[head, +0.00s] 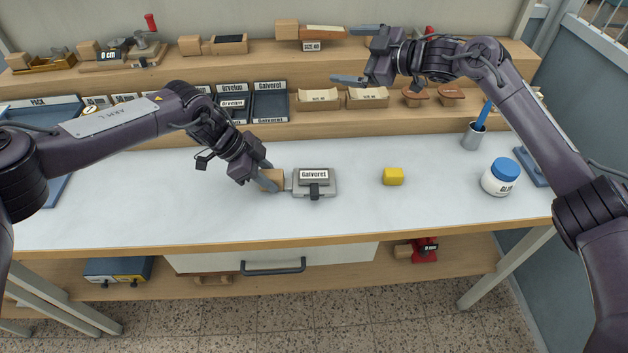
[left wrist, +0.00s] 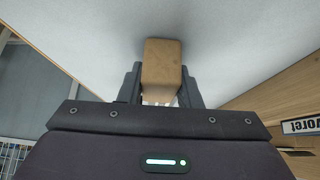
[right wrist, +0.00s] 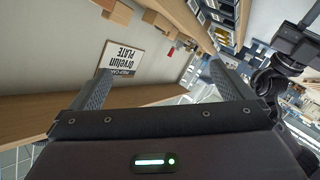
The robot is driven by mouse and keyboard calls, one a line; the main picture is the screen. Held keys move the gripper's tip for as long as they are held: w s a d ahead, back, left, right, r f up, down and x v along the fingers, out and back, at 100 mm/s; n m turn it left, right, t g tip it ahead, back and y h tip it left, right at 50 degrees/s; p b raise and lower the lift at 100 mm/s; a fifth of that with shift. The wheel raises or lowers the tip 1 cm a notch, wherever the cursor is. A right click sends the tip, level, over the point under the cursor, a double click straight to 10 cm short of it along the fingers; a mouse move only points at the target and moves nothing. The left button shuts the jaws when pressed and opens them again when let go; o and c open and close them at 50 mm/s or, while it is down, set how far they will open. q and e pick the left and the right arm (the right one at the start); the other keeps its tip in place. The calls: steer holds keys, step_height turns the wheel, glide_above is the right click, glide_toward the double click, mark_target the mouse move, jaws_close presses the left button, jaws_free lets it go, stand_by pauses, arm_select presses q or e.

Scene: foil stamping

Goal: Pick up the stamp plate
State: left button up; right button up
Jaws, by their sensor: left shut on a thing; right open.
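The stamp plate is not clearly told apart; a grey metal block (head: 325,188) with a white label reading "Galvoret" (head: 314,175) and a dark clamp lies on the white worktop. My left gripper (head: 266,180) is shut on a wooden block (head: 271,179) that adjoins the left side of the grey block like a handle. The wooden block also shows between the fingers in the left wrist view (left wrist: 162,68). My right gripper (head: 357,55) is open and empty, raised before the upper shelf. In the right wrist view its fingers (right wrist: 163,88) are wide apart.
A yellow block (head: 393,177) sits right of the grey block. A glue jar (head: 500,178) with a blue lid and a grey cup (head: 473,136) stand at the right. Labelled dark trays (head: 270,103) line the back shelf.

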steer(key=s+a+f+n+g, duration=0.2)
steer(key=s+a+g, duration=0.25)
steer(key=a, duration=0.25)
steer(key=g+h, duration=0.3)
steer(key=h, duration=0.1)
glide_above(318, 176)
steer(key=w, duration=0.2)
step_height(318, 176, down, 5)
steer(key=s+d+f+m+g+h, duration=0.1)
steer(key=s+d+f+g+h, duration=0.15)
steer(key=s+d, duration=0.2)
steer(key=shift+t+h, duration=0.3)
steer(key=shift+h, duration=0.15)
steer(key=x, duration=0.6)
steer(key=shift+d+f, duration=0.2)
steer(key=shift+f, duration=0.1)
steer(key=shift+a+x, duration=0.1)
steer(key=shift+x, duration=1.35)
steer(key=shift+a+x, duration=0.15)
steer(key=shift+x, duration=1.35)
steer(key=shift+w+r, duration=0.1)
steer(key=shift+r, duration=0.05)
steer(key=c, duration=1)
arm_select(q)
steer(key=o, duration=1.1)
steer(key=shift+c, duration=0.2)
arm_select(e)
step_height(318, 176, up, 10)
